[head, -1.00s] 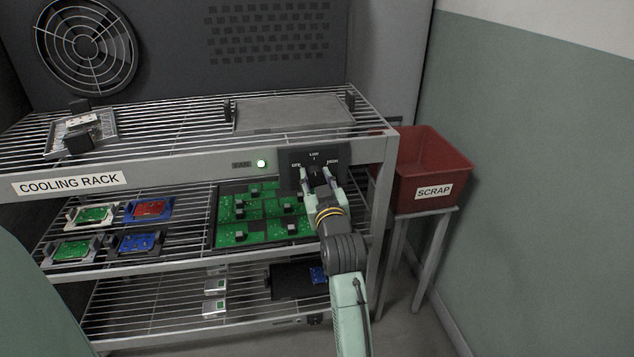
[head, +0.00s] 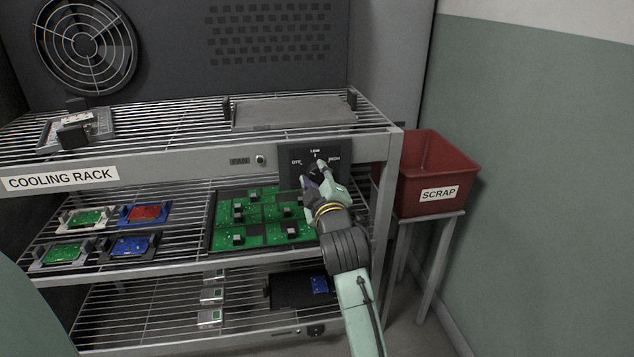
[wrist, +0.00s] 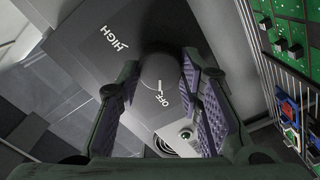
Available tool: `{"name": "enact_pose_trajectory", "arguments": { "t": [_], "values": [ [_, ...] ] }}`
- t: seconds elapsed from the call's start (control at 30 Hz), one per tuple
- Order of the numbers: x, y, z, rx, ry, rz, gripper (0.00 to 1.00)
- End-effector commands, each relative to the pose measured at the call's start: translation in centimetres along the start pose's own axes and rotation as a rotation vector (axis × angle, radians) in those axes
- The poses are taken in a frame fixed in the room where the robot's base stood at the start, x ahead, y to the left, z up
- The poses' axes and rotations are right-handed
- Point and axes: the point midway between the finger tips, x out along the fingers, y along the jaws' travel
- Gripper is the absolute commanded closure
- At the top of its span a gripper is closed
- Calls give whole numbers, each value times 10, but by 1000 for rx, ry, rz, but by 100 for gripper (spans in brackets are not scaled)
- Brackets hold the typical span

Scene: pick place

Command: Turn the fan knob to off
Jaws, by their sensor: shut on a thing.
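The fan knob (wrist: 157,72) is a round dark grey knob on the black control panel (head: 288,177) at the upper shelf's front edge. My gripper (head: 312,172) is at the panel, turned to a slant, with its fingers on either side of the knob. In the wrist view, my gripper (wrist: 160,78) is shut on the knob. The knob's white mark points toward the word OFF, and HIGH is on the other side. The fan lamp (head: 260,160) left of the panel is dark. The knob is mostly hidden by my fingers in the head view.
The cooling rack (head: 150,165) has wire shelves with several circuit boards. A large green board (head: 258,235) lies just below the panel. A red scrap bin (head: 436,170) stands on a stand to the right. The large fan grille (head: 84,45) is on the back wall.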

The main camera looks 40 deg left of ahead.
Motion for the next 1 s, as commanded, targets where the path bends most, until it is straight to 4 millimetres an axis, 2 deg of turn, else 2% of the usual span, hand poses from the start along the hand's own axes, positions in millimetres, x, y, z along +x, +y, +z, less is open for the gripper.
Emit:
{"name": "enact_pose_trajectory", "arguments": {
  "t": [0.3, 0.7, 0.73, 1.0],
  "values": [
    [0, 0, 0, -76, 0, 0, 94],
    [0, 0, 0, -82, 0, 0, 94],
    [0, 0, 0, -82, 1, 0, 66],
    [0, 0, 0, -81, 0, 0, 48]
  ]
}}
